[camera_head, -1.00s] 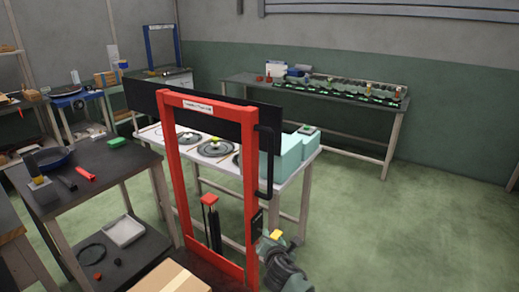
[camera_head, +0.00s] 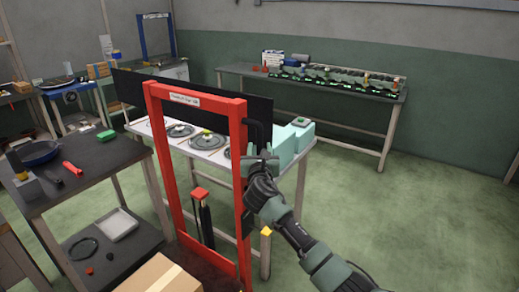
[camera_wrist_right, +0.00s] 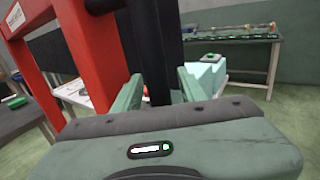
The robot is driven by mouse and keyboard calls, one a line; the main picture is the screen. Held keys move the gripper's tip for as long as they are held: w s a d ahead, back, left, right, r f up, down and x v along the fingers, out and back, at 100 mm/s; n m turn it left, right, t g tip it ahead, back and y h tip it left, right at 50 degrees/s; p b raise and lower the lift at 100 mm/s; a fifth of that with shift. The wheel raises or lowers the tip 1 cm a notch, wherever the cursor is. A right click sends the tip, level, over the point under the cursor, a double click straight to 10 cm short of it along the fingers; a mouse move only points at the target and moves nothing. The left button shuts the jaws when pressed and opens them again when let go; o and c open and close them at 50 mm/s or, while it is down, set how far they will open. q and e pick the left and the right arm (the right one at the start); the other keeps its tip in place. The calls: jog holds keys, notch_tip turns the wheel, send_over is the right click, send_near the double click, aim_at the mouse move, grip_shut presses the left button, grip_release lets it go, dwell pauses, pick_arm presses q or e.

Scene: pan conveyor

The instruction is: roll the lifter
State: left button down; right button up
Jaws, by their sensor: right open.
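The lifter is an upright red frame (camera_head: 240,190) with a label on its top bar, standing in front of me. A black vertical handle (camera_head: 268,135) is fixed to its right post. My right gripper (camera_head: 262,160) is at the handle's height, beside the right post. In the right wrist view the black handle (camera_wrist_right: 154,45) stands between the two green fingers of my open gripper (camera_wrist_right: 160,82). The red post (camera_wrist_right: 92,60) is just left of it. I cannot tell whether a finger touches the handle. My left gripper is not in view.
A cardboard box (camera_head: 160,276) is at the frame's foot. A white table (camera_head: 205,150) with round pans and mint blocks (camera_head: 290,143) is behind the frame. A dark table (camera_head: 95,165) is at left. Green floor (camera_head: 400,230) is free at right.

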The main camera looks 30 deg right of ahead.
jog(key=shift+w+d, duration=0.1)
jog(key=shift+w, duration=0.05)
grip_shut()
jog(key=shift+f, duration=0.1)
dwell(1.4)
